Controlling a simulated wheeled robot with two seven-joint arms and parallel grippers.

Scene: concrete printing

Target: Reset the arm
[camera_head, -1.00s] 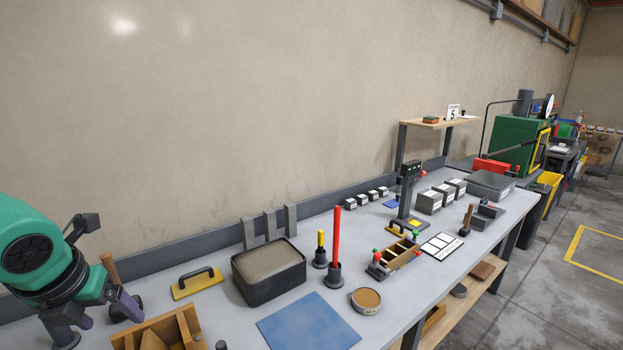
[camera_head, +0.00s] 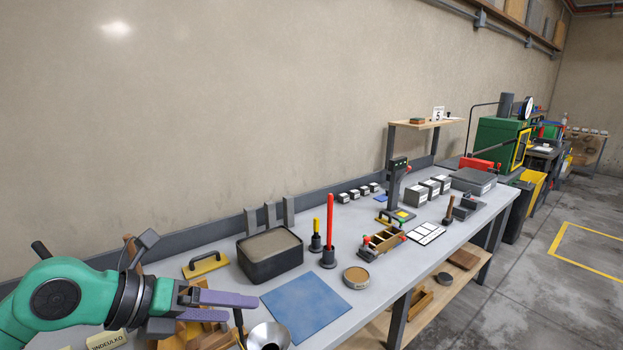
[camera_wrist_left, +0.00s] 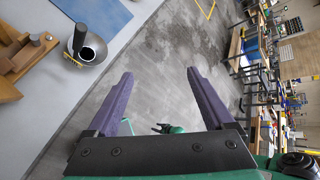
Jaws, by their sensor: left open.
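My left gripper (camera_head: 222,298) comes in from the left in the head view, low over the near left part of the bench, with its purple fingers pointing right. The metal bowl (camera_head: 268,336) with a dark-handled tool lies just below the fingers in the head view and shows at the upper left in the wrist view (camera_wrist_left: 88,50).
The grey bench (camera_head: 340,275) holds a black tub of sand (camera_head: 270,262), a blue mat (camera_head: 305,307), a red rod (camera_head: 329,230), a yellow-based float (camera_head: 205,265) and a wooden mould (camera_head: 383,243). A wooden box lies partly behind my gripper. Open floor (camera_head: 560,300) lies right of the bench.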

